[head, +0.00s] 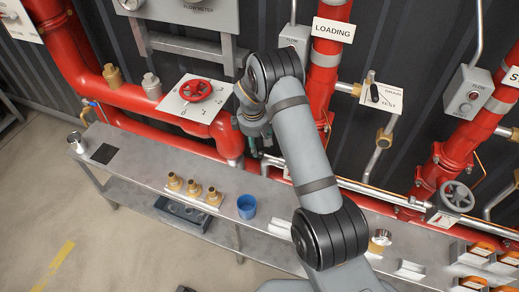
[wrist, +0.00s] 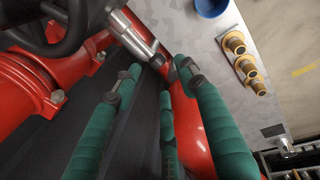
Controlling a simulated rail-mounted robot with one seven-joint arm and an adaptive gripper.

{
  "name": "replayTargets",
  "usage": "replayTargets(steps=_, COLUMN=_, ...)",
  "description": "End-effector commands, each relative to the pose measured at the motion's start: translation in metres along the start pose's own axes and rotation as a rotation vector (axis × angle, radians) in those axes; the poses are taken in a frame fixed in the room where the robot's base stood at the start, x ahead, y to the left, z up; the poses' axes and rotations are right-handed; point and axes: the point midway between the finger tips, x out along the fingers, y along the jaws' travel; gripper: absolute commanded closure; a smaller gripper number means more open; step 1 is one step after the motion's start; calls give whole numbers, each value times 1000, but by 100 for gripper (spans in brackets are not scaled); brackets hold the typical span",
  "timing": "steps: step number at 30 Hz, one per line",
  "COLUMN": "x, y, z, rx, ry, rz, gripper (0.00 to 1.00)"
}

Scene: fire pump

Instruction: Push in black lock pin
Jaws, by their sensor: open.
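I cannot make out a black lock pin for certain in either view. A black lever handle (head: 374,92) stands on a white plate marked TEST, right of my arm in the head view. My gripper (head: 257,138) hangs at the end of the arm, in front of the red pipes above the bench's back edge; the arm partly hides it. In the wrist view the green fingers of my gripper (wrist: 160,78) are spread with nothing between them. A silver rod-like fitting (wrist: 130,35) with a dark end shows just beyond the fingertips; whether they touch it is unclear.
A red handwheel (head: 195,90) on a white plate is left of my gripper. The steel bench (head: 130,165) carries several brass fittings (head: 194,188) and a blue cup (head: 247,206). Red pipes (head: 325,65) and a grey wheel (head: 457,196) are to the right.

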Motion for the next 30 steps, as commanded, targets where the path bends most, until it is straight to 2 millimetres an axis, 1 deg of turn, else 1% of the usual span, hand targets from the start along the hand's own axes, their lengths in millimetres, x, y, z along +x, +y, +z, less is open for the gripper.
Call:
replayTargets(steps=1, x=9, y=-1, z=2, rx=3, ry=-4, rz=-5, gripper=58)
replayTargets(steps=6, x=36, y=0, z=2, rx=6, ry=-2, rz=-3, gripper=58)
replayTargets(steps=12, x=54, y=0, z=2, rx=5, ry=-1, rz=-1, gripper=58)
replayTargets(steps=16, x=58, y=1, z=1, rx=5, ry=1, rz=1, gripper=58)
replayTargets(steps=23, x=59, y=1, z=1, rx=5, ry=1, rz=1, gripper=59)
replayTargets(steps=30, x=58, y=1, z=1, rx=5, ry=1, rz=0, gripper=73)
